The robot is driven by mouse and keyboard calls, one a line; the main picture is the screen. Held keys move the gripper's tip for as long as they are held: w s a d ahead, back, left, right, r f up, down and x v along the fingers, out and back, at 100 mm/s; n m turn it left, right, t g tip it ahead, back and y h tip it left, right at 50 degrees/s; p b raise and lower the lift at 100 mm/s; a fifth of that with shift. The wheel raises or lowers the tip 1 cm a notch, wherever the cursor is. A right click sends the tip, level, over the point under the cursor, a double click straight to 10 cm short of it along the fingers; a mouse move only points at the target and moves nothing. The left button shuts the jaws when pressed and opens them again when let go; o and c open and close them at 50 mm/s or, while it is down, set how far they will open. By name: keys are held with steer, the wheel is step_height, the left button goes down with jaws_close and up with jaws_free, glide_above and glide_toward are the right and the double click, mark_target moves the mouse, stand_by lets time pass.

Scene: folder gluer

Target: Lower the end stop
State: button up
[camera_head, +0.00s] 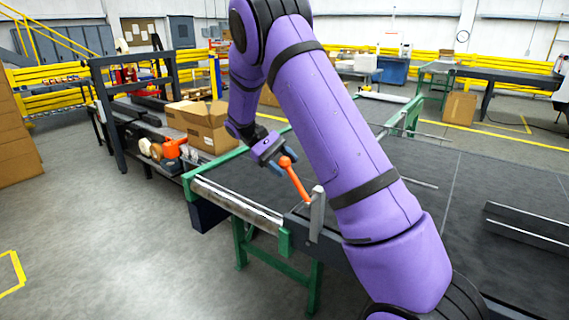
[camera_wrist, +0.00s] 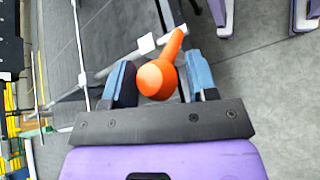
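An orange lever with a round knob (camera_head: 297,180) rises at a tilt from the near end of the dark conveyor table. Its base meets a dark bracket beside an upright grey metal plate (camera_head: 317,214), which looks like the end stop. My gripper (camera_head: 270,151) is at the lever's knob end. In the wrist view my gripper (camera_wrist: 160,68) is open, with blue fingers on both sides of the orange knob (camera_wrist: 156,79). A gap shows between the knob and the right finger; the left finger is closer, and I cannot tell whether it touches.
A metal roller (camera_head: 235,200) runs along the end of the green-framed table. Open cardboard boxes (camera_head: 208,125) and an orange item (camera_head: 173,147) sit on a bench behind left. The grey floor (camera_head: 110,230) at left is clear. My purple arm hides part of the table.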

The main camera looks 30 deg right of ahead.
steer(key=shift+o, duration=0.4)
steer(key=shift+r, duration=0.1)
steer(key=v, duration=1)
steer(key=shift+w+a, duration=0.15)
steer(key=shift+w, duration=0.15)
steer(key=shift+r, duration=0.1)
